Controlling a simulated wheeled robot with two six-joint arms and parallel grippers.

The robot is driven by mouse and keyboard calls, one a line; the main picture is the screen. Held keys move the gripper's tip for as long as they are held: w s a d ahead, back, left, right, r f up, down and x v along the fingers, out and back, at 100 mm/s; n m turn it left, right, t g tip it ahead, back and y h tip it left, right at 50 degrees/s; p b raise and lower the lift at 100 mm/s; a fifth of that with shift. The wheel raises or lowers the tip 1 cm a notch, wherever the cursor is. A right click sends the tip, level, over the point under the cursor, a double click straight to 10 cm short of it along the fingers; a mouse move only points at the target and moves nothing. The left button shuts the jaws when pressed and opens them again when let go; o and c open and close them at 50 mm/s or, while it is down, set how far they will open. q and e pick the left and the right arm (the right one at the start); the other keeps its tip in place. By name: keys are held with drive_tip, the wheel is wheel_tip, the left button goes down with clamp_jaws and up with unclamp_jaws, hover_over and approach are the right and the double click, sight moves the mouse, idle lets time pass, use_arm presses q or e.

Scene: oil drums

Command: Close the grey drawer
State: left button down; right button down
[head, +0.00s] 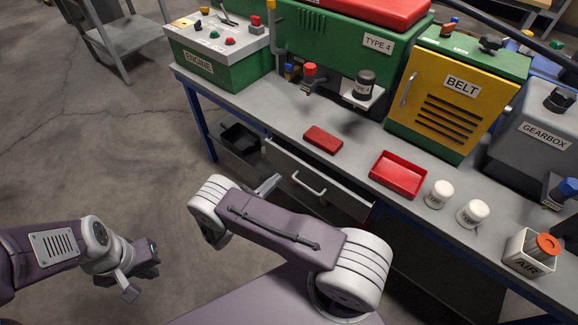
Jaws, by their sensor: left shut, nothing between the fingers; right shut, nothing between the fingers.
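The grey drawer (335,197) is under the front edge of the workbench and looks partly pulled out, with a dark gap showing behind its front. Its pale bar handle (308,184) is on the front face. My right gripper (268,186) is just left of the handle, close to the drawer front; my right arm hides much of it, and I cannot tell whether it touches. It looks shut and empty. My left gripper (146,258) is low at the left over the floor, away from the drawer, shut and empty.
On the workbench (270,118) are a red block (323,139), a red tray (398,174), two white jars (439,194), an AIR box (530,252) and several machines. A black bin (240,138) sits below at left.

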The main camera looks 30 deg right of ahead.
sight(295, 160)
drive_tip(key=x, duration=0.8)
drive_tip(key=x, duration=0.4)
drive_tip(key=shift+d+b, duration=0.1)
drive_tip(key=shift+b, duration=0.2)
drive_tip(key=shift+r, duration=0.2)
drive_tip(key=shift+r, duration=0.1)
